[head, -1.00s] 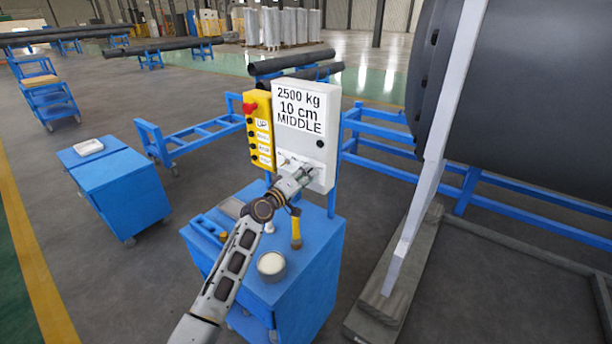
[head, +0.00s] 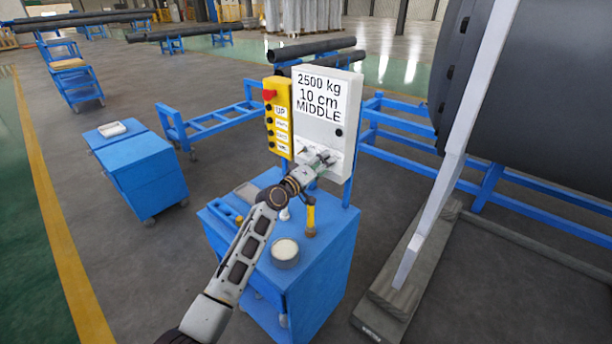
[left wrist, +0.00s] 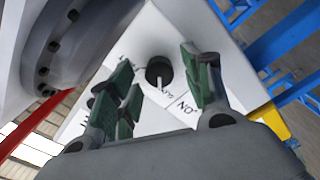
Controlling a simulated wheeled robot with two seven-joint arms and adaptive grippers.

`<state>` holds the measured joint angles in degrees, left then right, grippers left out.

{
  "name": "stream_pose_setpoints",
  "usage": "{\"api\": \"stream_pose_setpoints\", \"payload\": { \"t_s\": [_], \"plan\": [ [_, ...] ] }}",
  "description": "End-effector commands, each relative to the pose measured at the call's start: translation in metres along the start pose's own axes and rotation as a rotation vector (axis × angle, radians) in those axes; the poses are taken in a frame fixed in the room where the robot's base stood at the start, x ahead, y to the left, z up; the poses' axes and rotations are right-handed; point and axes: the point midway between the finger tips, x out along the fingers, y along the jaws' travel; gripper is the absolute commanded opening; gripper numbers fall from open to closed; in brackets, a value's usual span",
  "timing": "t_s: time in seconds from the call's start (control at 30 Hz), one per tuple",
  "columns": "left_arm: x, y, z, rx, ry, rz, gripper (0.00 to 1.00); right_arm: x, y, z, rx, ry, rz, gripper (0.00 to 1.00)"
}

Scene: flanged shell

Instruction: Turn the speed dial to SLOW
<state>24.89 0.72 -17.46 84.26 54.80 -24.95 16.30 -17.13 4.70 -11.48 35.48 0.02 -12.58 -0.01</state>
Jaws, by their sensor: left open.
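The white control box (head: 325,95) stands upright on the blue cart and reads 2500 kg, 10 cm, MIDDLE. My left gripper (head: 326,158) is at the lower part of its front face and hides much of that area in the head view. In the left wrist view, the dark round dial (left wrist: 157,69) with a pale pointer sits on the white panel (left wrist: 150,30). My open left gripper (left wrist: 162,88) has its green-padded fingers on either side of the dial, seemingly short of it. Contact cannot be told. The small rotated lettering is hard to read. My right gripper is out of view.
A yellow button box (head: 278,115) with a red knob adjoins the control box. The blue cart (head: 320,255) below carries a round container (head: 285,252) and a yellow-handled tool (head: 310,215). A large dark cylinder (head: 560,90) stands at the right.

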Motion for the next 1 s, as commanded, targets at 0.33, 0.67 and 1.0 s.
{"api": "stream_pose_setpoints", "payload": {
  "t_s": [0.33, 0.67, 1.0],
  "plan": [
    [-0.027, -0.001, 0.000, 0.001, 0.001, -0.001, 0.49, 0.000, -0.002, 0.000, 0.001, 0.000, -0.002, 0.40],
    [-0.060, -0.001, 0.000, 0.001, 0.001, -0.001, 0.49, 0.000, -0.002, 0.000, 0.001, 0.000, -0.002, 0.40],
    [-0.097, -0.001, -0.001, 0.002, 0.002, -0.002, 0.49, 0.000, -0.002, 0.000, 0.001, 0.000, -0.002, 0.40]
  ]
}}
